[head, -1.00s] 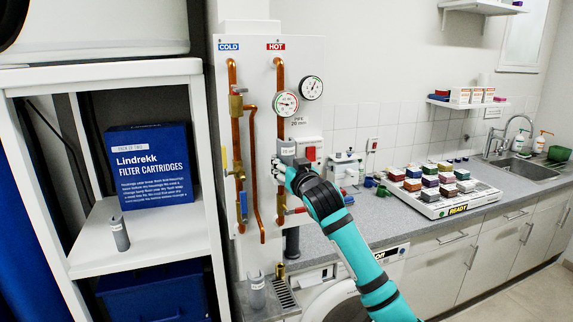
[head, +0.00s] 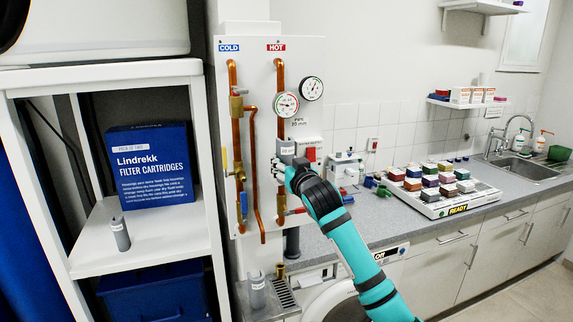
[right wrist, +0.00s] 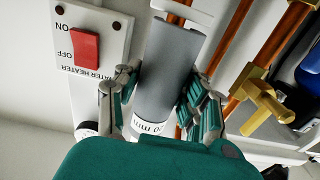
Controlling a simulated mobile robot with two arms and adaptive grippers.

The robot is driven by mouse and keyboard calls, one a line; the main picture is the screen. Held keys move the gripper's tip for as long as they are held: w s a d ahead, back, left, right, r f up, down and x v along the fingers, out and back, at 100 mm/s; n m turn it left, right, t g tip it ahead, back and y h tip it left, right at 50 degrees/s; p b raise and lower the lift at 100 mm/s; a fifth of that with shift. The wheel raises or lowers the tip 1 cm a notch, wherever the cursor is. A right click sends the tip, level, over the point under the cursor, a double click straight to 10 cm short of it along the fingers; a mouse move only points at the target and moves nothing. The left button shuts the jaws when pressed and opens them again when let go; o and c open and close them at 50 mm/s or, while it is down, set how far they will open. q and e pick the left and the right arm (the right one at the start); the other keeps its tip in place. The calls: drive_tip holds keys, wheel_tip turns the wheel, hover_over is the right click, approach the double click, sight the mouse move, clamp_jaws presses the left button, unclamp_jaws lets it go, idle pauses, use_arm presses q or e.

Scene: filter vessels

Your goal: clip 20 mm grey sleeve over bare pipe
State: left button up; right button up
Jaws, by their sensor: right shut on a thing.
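A grey sleeve (head: 287,148) with a white label is held at the hot pipe (head: 280,88), below the pipe size marking on the board. My right gripper (head: 284,172) is shut on the sleeve. In the right wrist view the sleeve (right wrist: 172,62) stands between both fingers, its label partly hidden by the gripper. Copper pipe shows behind the sleeve there; I cannot tell whether the sleeve is around it or just in front. Other grey sleeves are on the white shelf (head: 121,234) and on the low surface (head: 257,290). My left gripper is out of view.
A red heater switch (right wrist: 85,47) is close beside the sleeve. Two gauges (head: 286,104) are above it. A brass valve (right wrist: 262,95) is on the other side. The counter at right holds a tray (head: 455,203) of coloured blocks.

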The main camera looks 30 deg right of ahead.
drive_tip(key=shift+p+x, duration=0.35)
drive_tip(key=shift+x, duration=1.1)
idle(0.5)
drive_tip(key=shift+w, duration=0.4)
idle(0.4)
drive_tip(key=shift+w+d+p, duration=0.1)
drive_tip(key=shift+p, duration=0.3)
drive_tip(key=shift+f, duration=0.2)
idle(1.0)
drive_tip(key=o, duration=1)
